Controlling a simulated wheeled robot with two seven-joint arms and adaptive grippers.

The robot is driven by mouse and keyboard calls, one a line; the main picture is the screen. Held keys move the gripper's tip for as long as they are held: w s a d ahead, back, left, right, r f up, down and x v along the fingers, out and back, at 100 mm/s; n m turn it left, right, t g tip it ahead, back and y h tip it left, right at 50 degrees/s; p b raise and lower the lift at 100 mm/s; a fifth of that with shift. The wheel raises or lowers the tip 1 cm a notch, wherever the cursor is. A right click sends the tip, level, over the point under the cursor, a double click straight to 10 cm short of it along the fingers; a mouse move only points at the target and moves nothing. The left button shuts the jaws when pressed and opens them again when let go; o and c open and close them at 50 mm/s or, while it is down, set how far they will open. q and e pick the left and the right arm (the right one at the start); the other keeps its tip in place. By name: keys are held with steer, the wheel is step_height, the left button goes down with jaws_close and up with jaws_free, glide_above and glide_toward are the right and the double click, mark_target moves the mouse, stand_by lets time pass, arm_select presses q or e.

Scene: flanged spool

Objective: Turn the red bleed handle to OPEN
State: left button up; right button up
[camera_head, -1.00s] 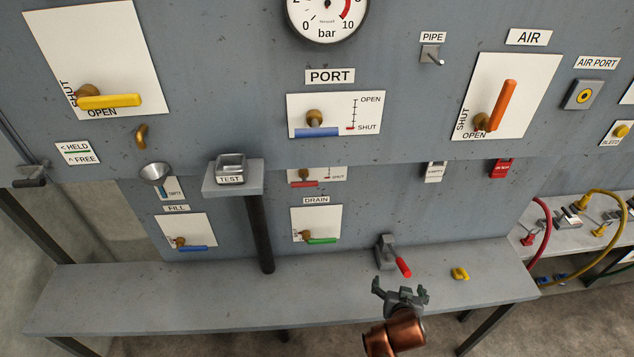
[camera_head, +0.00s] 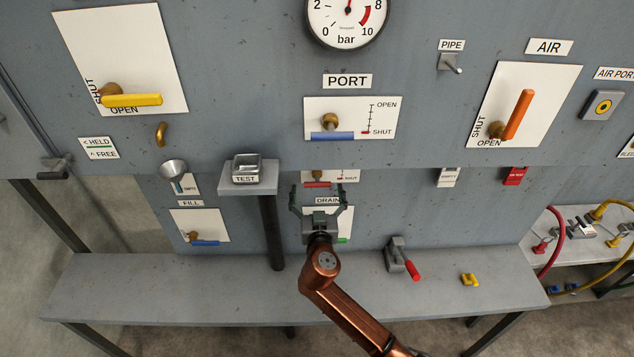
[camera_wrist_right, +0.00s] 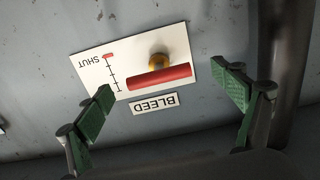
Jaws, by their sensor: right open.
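The red bleed handle (camera_head: 317,184) sits on a white plate under the panel's overhang, partly hidden in the head view. In the right wrist view the handle (camera_wrist_right: 160,77) is a red bar lying along the plate, beside a brass stem (camera_wrist_right: 159,60). The picture there is upside down, with the BLEED label (camera_wrist_right: 155,103) and a scale with a red mark at SHUT; OPEN cannot be read. My right gripper (camera_head: 319,197) is open and empty in front of the plate. Its green-padded fingers (camera_wrist_right: 165,86) appear either side of the handle, apart from it. My left gripper is not in view.
The overhanging panel edge is just above my right gripper. The TEST shelf (camera_head: 248,180) and its dark post (camera_head: 271,232) stand close on the left. The DRAIN plate is behind the gripper. A red-tipped lever (camera_head: 412,271) and a yellow piece (camera_head: 470,279) are on the bench (camera_head: 170,290).

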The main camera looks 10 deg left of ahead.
mark_target(317, 181)
steer(key=shift+x, duration=1.3)
steer(key=shift+c, duration=0.4)
steer(key=c, duration=1.1)
